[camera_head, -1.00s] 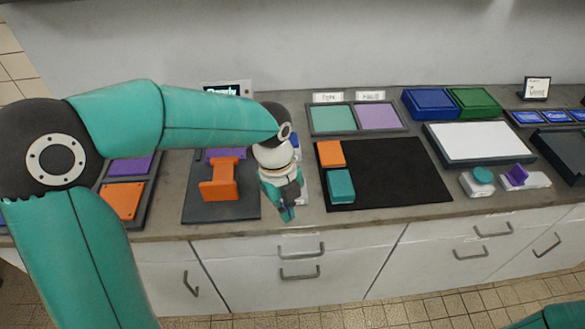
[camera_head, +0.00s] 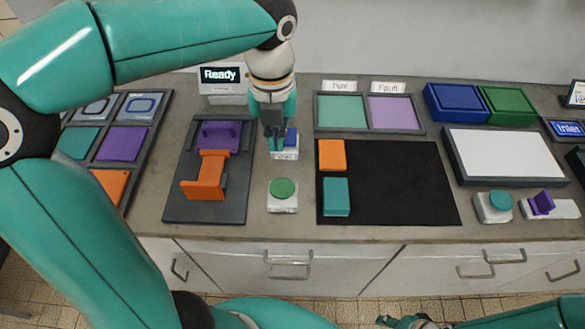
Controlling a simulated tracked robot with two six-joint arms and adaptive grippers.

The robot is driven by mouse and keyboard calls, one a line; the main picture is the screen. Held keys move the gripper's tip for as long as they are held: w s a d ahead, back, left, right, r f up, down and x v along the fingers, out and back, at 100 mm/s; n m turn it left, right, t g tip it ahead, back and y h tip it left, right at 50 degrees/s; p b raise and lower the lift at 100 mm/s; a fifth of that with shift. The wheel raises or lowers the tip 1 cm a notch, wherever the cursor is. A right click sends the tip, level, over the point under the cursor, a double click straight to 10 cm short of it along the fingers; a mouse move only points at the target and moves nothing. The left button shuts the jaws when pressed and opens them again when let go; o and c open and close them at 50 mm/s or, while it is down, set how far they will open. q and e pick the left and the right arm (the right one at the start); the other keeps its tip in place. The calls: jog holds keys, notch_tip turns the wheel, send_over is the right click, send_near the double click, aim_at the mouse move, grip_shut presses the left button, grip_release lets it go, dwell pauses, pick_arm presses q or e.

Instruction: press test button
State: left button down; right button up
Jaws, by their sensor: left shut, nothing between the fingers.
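My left gripper (camera_head: 273,144) points down, shut and empty. In the picture it overlaps the left part of a small white box with a blue button (camera_head: 291,137). The gripper partly hides this box, and its front label is too small to read. I cannot tell whether the fingertips touch it. A round green button (camera_head: 283,187) on a white base stands nearer the counter's front edge, clear of the gripper. My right gripper (camera_head: 386,320) shows only partly at the bottom edge; its finger state is unclear.
A screen reading "Ready" (camera_head: 221,75) stands behind. An orange handle (camera_head: 206,177) on a dark plate (camera_head: 233,205) is left of the buttons. A black mat (camera_head: 395,190) with orange and teal blocks lies right. A teal button (camera_head: 499,200) and purple switch (camera_head: 541,203) stand farther right.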

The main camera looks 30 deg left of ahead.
aim_at(282, 187)
pick_arm(q)
jog(key=f, duration=1.4)
jog(key=shift+w+d, duration=0.15)
jog(key=shift+d, duration=0.15)
